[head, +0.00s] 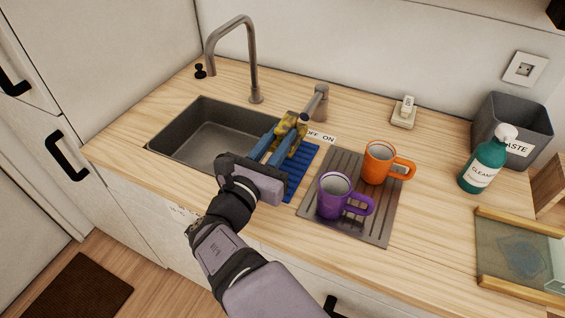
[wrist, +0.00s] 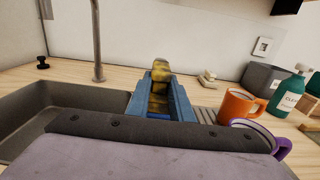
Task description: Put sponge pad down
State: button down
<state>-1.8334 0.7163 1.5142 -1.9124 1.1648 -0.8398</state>
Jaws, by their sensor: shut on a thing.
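My gripper (head: 283,141) reaches over the right edge of the sink, above a blue ribbed mat (head: 301,170). Its blue fingers are shut on a yellow, dark-stained sponge pad (head: 296,124). In the wrist view the sponge pad (wrist: 160,72) shows between and beyond the fingers (wrist: 160,98). The fingers hide part of the pad and part of the mat. I cannot tell whether the pad touches anything beneath it.
The sink (head: 205,135) lies left, with a tall faucet (head: 250,60) behind. A grey drying mat (head: 340,225) holds a purple mug (head: 333,197) and an orange mug (head: 378,165). A cleaner bottle (head: 483,165) and waste bin (head: 510,115) stand right.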

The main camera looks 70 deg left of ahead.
jog(key=shift+f+p, duration=0.3)
jog(key=shift+f, duration=3.5)
jog(key=shift+d+f+b, duration=0.15)
jog(key=shift+f+b, duration=0.5)
jog(key=shift+f, duration=0.2)
jog(key=c, duration=1.6)
grip_release()
jog(key=shift+f, duration=0.1)
jog(key=shift+r+p, duration=0.65)
jog(key=shift+p, duration=0.1)
jog(key=v, duration=0.3)
jog(key=shift+s+d, duration=0.15)
jog(key=shift+s, duration=0.15)
jog(key=shift+d+r, duration=0.1)
